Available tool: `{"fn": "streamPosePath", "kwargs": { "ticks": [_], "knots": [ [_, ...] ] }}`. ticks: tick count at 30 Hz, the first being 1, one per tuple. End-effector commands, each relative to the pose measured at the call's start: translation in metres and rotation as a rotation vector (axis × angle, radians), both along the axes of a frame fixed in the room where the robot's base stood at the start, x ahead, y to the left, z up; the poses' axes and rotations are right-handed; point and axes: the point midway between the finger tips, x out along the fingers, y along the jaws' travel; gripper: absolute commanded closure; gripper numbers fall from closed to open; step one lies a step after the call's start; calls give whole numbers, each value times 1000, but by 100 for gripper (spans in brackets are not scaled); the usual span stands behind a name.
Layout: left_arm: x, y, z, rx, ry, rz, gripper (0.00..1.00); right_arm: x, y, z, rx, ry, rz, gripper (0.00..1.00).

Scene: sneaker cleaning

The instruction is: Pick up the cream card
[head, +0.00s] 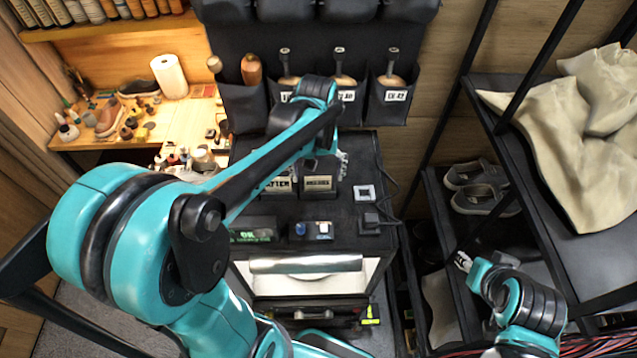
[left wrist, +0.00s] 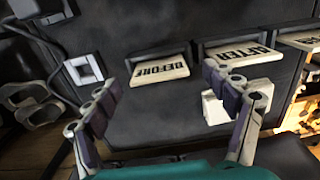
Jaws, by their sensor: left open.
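Several cream cards with black lettering sit in dark holders on the black cabinet top. In the left wrist view one reads BEFORE (left wrist: 160,70), one reads AFTER (left wrist: 243,54), and another is at the right edge (left wrist: 304,40). In the head view the AFTER card (head: 280,185) and BEFORE card (head: 319,183) show partly behind my left arm. I cannot tell which is meant. My left gripper (left wrist: 170,100) is open and empty; the BEFORE card shows beyond the gap between its fingers. A small white block (left wrist: 214,108) is partly behind one finger. My right gripper (head: 463,262) is low at the right.
A white square frame (head: 365,193) and a black box (head: 370,220) stand on the cabinet's right side. A small blue-and-white item (head: 323,228) and a green-lettered display (head: 253,236) are in front. Shoes (head: 485,198) sit on the right rack. Pockets hang behind.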

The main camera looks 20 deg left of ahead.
Motion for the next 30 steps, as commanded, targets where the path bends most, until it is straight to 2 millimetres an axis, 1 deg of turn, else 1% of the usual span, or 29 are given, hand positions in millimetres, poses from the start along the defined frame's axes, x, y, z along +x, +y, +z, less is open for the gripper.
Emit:
{"fn": "streamPosePath", "kwargs": {
  "ticks": [3,6,9,14,15,17,18,20,30],
  "knots": [
    [0,-1,-18,0,0,0,16,0,0,3,0,0,0,60],
    [0,-1,-28,0,0,0,16,0,0,3,0,0,0,60],
    [0,-1,-33,0,0,0,16,0,0,3,0,0,0,60],
    [0,-1,-33,0,0,0,16,0,0,3,0,0,0,60],
    [0,-1,-33,0,0,0,18,0,0,3,0,0,0,60],
    [0,-1,-33,0,0,0,34,0,0,3,0,0,0,60],
    [0,-1,-33,0,0,0,45,0,0,3,0,0,0,60],
    [0,-1,-33,0,0,0,60,0,0,3,0,0,0,60],
    [0,-1,-32,0,0,0,60,0,0,3,0,0,0,60]
  ]
}}
